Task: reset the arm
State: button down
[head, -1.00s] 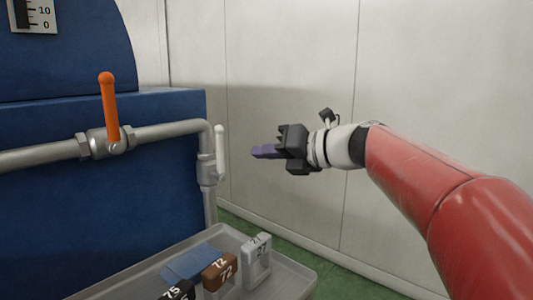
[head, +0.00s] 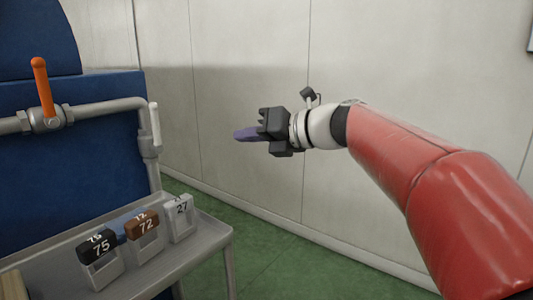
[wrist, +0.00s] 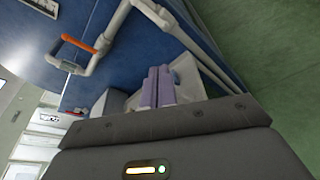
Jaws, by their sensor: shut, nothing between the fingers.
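My gripper (head: 246,134) is at the end of my red arm, held in the air in front of the pale wall, to the right of the blue machine. Its purple fingers are together with nothing between them. They also show in the wrist view (wrist: 158,86), side by side and shut. The arm is stretched out from the right side of the head view.
A grey tray table (head: 205,243) at the lower left holds a black block marked 75 (head: 97,249), a brown one marked 72 (head: 143,225) and a grey one marked 27 (head: 181,208). A pipe with an orange lever (head: 42,87) runs along the blue machine (head: 75,165). Green floor (head: 270,250) lies clear.

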jog(key=s+d+f+n+h, duration=0.6)
jog(key=s+d+f+n, duration=0.3)
jog(key=s+f+n, duration=0.3)
jog(key=s+d+f+n+g+h, duration=0.1)
jog(key=s+d+f+n+h, duration=0.6)
jog(key=s+f+n, duration=0.6)
notch_tip(320, 180, down, 2)
jog(key=d+n, duration=0.2)
jog(key=n, duration=0.4)
jog(key=shift+s+d+g+h, duration=0.25)
jog(key=shift+g+h, duration=0.05)
